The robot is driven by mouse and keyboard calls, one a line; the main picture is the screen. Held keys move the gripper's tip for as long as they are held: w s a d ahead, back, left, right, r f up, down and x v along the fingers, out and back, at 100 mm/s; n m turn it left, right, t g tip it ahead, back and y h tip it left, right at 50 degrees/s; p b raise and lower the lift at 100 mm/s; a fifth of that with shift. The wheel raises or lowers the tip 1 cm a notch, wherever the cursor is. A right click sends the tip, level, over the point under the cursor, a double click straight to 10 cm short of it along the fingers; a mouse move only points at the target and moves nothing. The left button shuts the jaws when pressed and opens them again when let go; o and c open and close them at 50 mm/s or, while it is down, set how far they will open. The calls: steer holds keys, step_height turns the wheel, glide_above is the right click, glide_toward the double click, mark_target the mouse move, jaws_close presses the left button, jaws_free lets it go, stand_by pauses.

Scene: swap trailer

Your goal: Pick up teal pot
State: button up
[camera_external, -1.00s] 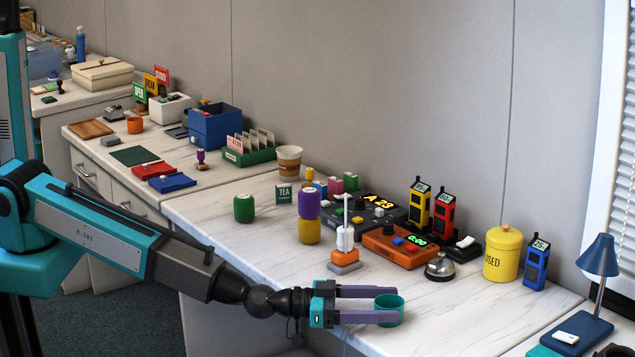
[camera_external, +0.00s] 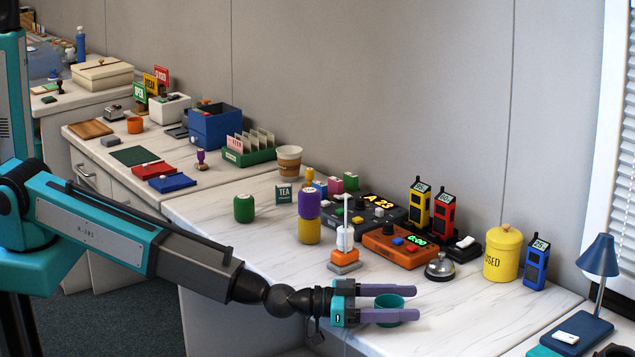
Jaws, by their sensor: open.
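The teal pot (camera_external: 389,303) is a small open-topped cup on the marble counter, near its front edge. My gripper (camera_external: 414,302) is open, with its purple fingers level and pointing right. One finger passes on the far side of the pot and the other on the near side, so the pot lies between them. The near finger hides part of the pot's lower wall. I cannot tell whether either finger touches it.
An orange-based device with a white plunger (camera_external: 344,250) stands just behind my gripper. A silver bell (camera_external: 440,268), an orange console (camera_external: 394,245) and a yellow canister (camera_external: 502,254) stand farther back. The counter right of the pot is clear.

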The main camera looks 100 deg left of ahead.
steer(key=shift+w, duration=0.7)
steer(key=c, duration=1.1)
